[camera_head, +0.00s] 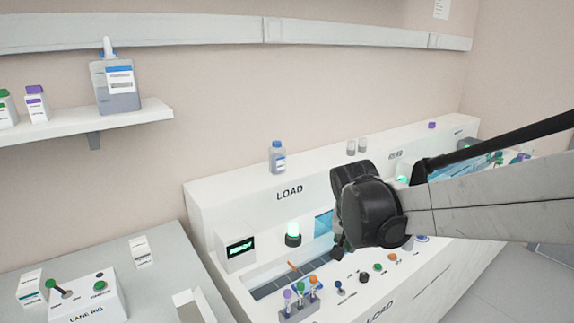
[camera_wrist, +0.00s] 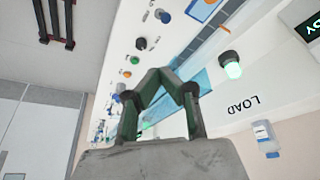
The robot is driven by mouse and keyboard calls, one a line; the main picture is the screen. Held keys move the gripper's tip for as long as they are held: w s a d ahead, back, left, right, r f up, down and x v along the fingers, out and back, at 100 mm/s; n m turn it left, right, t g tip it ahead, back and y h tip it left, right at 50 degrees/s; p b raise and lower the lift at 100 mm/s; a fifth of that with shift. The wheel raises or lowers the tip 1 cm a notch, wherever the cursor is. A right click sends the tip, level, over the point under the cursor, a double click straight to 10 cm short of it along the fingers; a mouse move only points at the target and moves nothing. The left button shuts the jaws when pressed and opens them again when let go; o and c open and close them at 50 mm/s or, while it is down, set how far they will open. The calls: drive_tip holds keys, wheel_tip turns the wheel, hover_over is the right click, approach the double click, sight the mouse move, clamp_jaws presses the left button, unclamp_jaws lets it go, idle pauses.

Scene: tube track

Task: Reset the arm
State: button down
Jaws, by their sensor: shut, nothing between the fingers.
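My arm reaches in from the right in the head view, above the white LOAD machine (camera_head: 232,202). My gripper (camera_head: 338,250) hangs at the end of its dark wrist over the machine's front part, mostly hidden behind the wrist. In the wrist view my gripper (camera_wrist: 167,80) has its fingers drawn together at the tips, with nothing held. Beyond the fingers, the wrist view shows the machine's blue channel and buttons at a slant.
A lit green lamp (camera_head: 293,236), a READY display (camera_head: 240,247) and a rack of coloured-cap tubes (camera_head: 298,307) are left of my gripper. A small bottle (camera_head: 277,160) stands on the machine's top ledge. A wall shelf (camera_head: 130,115) holds bottles. A lever box (camera_head: 90,300) is lower left.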

drive_tip(key=s+d+r+n+t+y, duration=0.1)
drive_tip(key=s+r+n, duration=0.1)
drive_tip(key=s, duration=0.9)
drive_tip(key=s+d+r+n+t, duration=0.1)
drive_tip(key=s+n+t, duration=0.1)
drive_tip(key=s, duration=0.9)
drive_tip(key=shift+r+y, duration=0.35)
drive_tip(key=shift+y, duration=0.05)
